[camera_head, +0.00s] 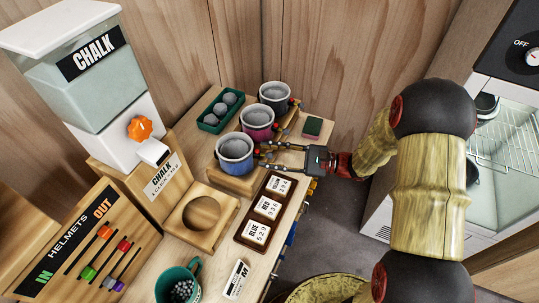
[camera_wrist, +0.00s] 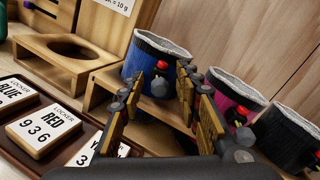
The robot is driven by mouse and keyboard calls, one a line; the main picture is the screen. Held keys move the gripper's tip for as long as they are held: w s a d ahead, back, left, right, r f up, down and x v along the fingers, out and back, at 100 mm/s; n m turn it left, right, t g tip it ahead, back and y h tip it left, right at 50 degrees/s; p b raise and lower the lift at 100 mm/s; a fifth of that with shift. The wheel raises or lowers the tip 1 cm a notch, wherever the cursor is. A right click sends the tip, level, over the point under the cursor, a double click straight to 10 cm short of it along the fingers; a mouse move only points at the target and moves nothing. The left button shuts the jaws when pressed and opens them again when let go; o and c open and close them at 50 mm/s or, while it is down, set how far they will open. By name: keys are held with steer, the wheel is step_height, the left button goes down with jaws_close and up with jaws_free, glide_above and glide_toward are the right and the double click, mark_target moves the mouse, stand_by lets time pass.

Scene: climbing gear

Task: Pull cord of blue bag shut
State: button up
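The blue bag (camera_head: 235,150) is an open-topped round chalk bag with a pale rim, standing upright on a wooden stand at the edge of the counter. In the wrist view the blue bag (camera_wrist: 151,62) has a red bead and a dark grey ball-shaped piece on its front, seemingly part of its cord. My gripper (camera_head: 262,155) points left at the bag's right side. In the wrist view my gripper (camera_wrist: 150,88) has its fingers apart, with the red bead and grey piece seen between them. I cannot tell whether the fingers touch them.
A magenta bag (camera_head: 257,121) and a dark bag (camera_head: 273,95) stand close behind the blue one. A locker number tray (camera_head: 259,238) lies in front. A wooden holder with a round hollow (camera_head: 228,228), a green ball tray (camera_head: 208,125) and a teal mug (camera_head: 193,268) are nearby.

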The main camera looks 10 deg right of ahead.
steer(key=shift+c, duration=0.6)
steer(key=c, duration=0.7)
jaws_close()
